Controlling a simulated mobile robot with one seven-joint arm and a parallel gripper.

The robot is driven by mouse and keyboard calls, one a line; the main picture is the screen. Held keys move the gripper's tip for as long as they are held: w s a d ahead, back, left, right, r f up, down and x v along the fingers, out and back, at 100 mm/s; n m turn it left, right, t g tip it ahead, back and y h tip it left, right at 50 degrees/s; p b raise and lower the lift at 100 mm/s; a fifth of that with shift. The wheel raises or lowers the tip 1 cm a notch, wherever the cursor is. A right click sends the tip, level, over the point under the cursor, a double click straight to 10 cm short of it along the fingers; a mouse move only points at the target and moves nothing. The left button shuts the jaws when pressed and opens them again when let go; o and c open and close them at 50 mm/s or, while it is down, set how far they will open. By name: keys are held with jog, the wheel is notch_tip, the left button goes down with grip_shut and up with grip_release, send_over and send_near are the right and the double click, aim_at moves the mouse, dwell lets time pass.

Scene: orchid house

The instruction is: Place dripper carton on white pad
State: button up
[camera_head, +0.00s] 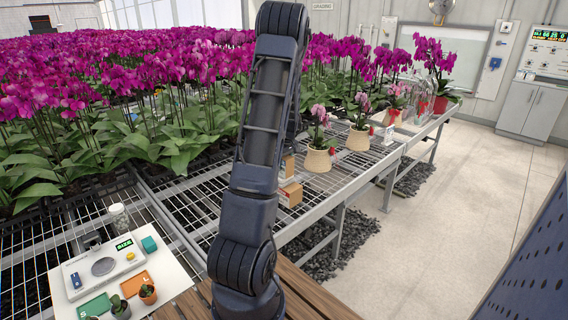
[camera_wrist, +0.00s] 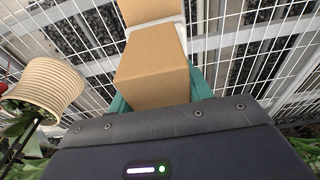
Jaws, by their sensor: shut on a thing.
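In the wrist view a plain brown carton (camera_wrist: 155,65) sits between the teal fingers of my gripper (camera_wrist: 160,92), which is shut on it. A second brown carton (camera_wrist: 150,9) lies just beyond it. A strip of white, perhaps the white pad (camera_wrist: 181,24), shows between the two; whether the held carton touches it I cannot tell. In the head view one brown carton (camera_head: 290,194) is at the bench edge and another (camera_head: 289,166) is behind it, both partly covered by my arm. My gripper is hidden there.
A cream ribbed pot (camera_wrist: 46,88) stands close on the left in the wrist view. Potted orchids (camera_head: 318,160) line the wire-mesh bench in the head view. A white board (camera_head: 172,280) with a scale and small pots is at lower left. The concrete floor at right is clear.

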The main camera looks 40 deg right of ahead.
jog(key=shift+f, duration=0.1)
jog(key=o, duration=1)
